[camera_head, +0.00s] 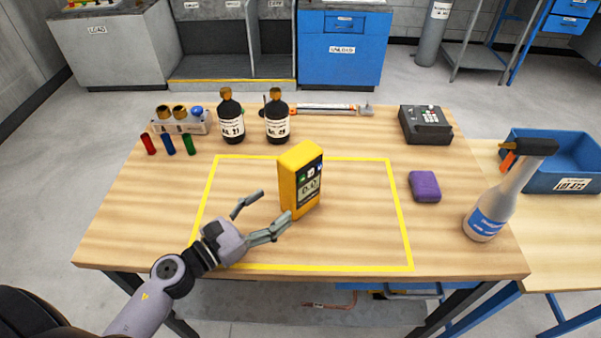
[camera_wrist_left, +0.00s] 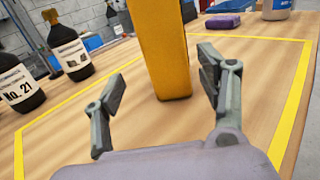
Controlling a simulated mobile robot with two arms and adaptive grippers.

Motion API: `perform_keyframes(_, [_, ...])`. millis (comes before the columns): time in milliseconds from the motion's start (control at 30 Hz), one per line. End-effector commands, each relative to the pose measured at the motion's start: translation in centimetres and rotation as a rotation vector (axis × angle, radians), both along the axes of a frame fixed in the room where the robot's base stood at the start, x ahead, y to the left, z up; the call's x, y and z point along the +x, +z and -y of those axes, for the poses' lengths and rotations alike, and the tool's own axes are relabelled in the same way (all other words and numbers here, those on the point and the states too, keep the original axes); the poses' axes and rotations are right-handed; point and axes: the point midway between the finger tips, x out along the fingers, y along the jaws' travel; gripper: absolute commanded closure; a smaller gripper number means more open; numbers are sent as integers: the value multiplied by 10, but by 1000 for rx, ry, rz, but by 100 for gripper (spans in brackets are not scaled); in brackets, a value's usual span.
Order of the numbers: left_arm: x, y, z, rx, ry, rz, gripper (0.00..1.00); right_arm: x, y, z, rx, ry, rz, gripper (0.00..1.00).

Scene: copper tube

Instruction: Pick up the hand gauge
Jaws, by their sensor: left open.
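The hand gauge (camera_head: 301,181) is a yellow box-shaped device with a small display and coloured buttons. It stands upright on the table inside the yellow taped rectangle. In the left wrist view the gauge (camera_wrist_left: 163,50) rises just ahead of the fingers, its top cut off by the frame. My left gripper (camera_head: 275,209) is open and close to the gauge's lower left side. In the left wrist view the open fingers (camera_wrist_left: 160,85) stand on either side of the gauge's line, and the gauge seems just beyond the fingertips. My right gripper is not in view.
Two dark bottles (camera_head: 231,116) stand behind the taped area, beside a rack (camera_head: 181,126) and coloured tubes. A purple sponge-like block (camera_head: 425,186), a spray bottle (camera_head: 497,200) and a dark keypad device (camera_head: 425,124) are on the right. The taped area around the gauge is clear.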

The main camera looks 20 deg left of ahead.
Motion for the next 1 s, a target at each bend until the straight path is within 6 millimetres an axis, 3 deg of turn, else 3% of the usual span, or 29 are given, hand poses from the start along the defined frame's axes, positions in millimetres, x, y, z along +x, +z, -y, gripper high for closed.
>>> perform_keyframes(100, [18,4,10,-1,1,2,33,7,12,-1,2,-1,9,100])
perform_keyframes(300, [31,1,18,-1,0,0,33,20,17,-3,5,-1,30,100])
perform_keyframes(700, [70,2,48,0,1,0,33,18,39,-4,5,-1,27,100])
perform_keyframes(1000, [71,0,49,1,0,0,35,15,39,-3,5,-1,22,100])
